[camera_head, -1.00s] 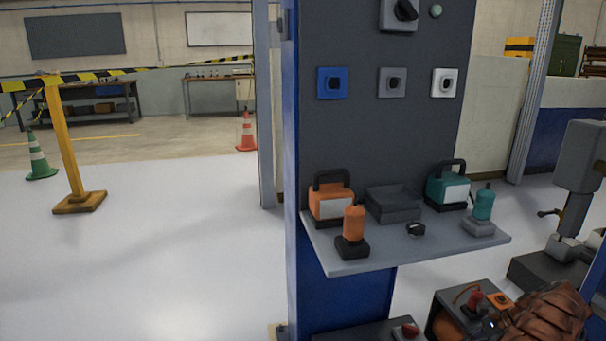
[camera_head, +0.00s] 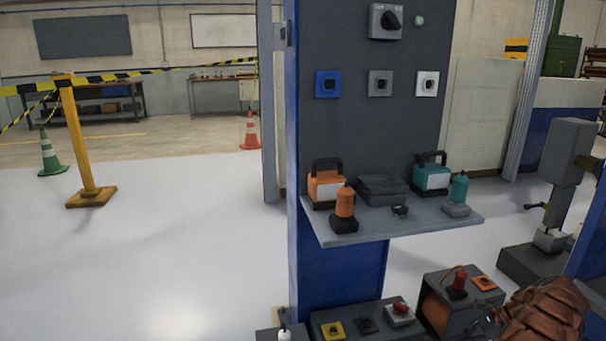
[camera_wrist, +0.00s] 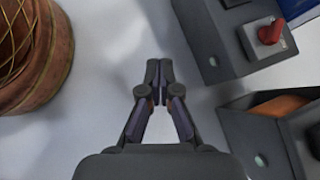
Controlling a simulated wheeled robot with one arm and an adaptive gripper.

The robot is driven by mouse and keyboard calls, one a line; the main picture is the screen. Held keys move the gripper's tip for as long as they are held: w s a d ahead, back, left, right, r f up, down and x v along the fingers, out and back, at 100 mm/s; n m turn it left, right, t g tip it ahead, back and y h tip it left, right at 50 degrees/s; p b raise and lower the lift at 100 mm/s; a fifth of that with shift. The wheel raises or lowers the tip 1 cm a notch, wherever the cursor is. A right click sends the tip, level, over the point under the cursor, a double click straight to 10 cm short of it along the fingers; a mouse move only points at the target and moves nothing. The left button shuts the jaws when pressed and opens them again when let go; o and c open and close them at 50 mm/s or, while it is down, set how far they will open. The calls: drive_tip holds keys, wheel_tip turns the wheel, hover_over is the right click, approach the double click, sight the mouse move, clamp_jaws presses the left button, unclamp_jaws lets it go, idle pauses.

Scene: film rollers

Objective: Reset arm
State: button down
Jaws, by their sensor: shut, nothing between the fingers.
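My gripper (camera_wrist: 158,82) shows in the wrist view with its two dark fingers together and nothing between them. It points over a pale floor, apart from the things around it. In the wrist view a box with an orange roller (camera_wrist: 280,106) stands to the right of the fingers, and a grey box with a red knob (camera_wrist: 268,32) lies at the upper right. A brown drum with thin crossing strands (camera_wrist: 30,55) stands at the left. I cannot make out my gripper in the head view.
A grey panel (camera_head: 345,130) on a blue post bears a shelf (camera_head: 350,232) with orange and teal devices. Low control boxes (camera_head: 370,322) and an orange-roller box (camera_head: 440,312) stand below. A grey machine (camera_head: 560,150) stands at the right. Left floor is open, before a taped post (camera_head: 80,150).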

drive_tip(key=w+a+r+n+p, duration=0.35)
drive_tip(key=a+r, duration=0.45)
drive_tip(key=r, duration=0.5)
drive_tip(key=s+a+r+n+g+p, duration=0.1)
drive_tip(key=s+a+r+n+p, duration=0.2)
drive_tip(key=a+r, duration=0.5)
drive_tip(key=s+a+r+n+g+h+p, duration=0.1)
drive_tip(key=s+a+r+n+g+p, duration=0.15)
drive_tip(key=a+r+p, duration=0.5)
drive_tip(key=s+a+r+n+p, duration=0.15)
drive_tip(key=s+a+r, duration=0.3)
drive_tip(key=r, duration=0.65)
drive_tip(key=s+a+r+n+g+h+p, duration=0.1)
drive_tip(key=s+a+r+n+h+p, duration=0.2)
drive_tip(key=s+r, duration=0.35)
drive_tip(key=s+a+r+n+h+p, duration=0.1)
drive_tip(key=s+a+r+n+p, duration=0.1)
drive_tip(key=s+a+r+p, duration=0.45)
drive_tip(key=s+d+r+n+h+p, duration=0.2)
drive_tip(key=s+p, duration=0.1)
drive_tip(key=s, duration=0.7)
drive_tip(key=s+d+r+n+h+p, duration=0.2)
drive_tip(key=s+d+p, duration=0.1)
drive_tip(key=s, duration=0.6)
drive_tip(key=shift+s+d+t+p, duration=0.2)
drive_tip(key=shift+s+t+p, duration=0.1)
drive_tip(key=shift+s+t, duration=0.1)
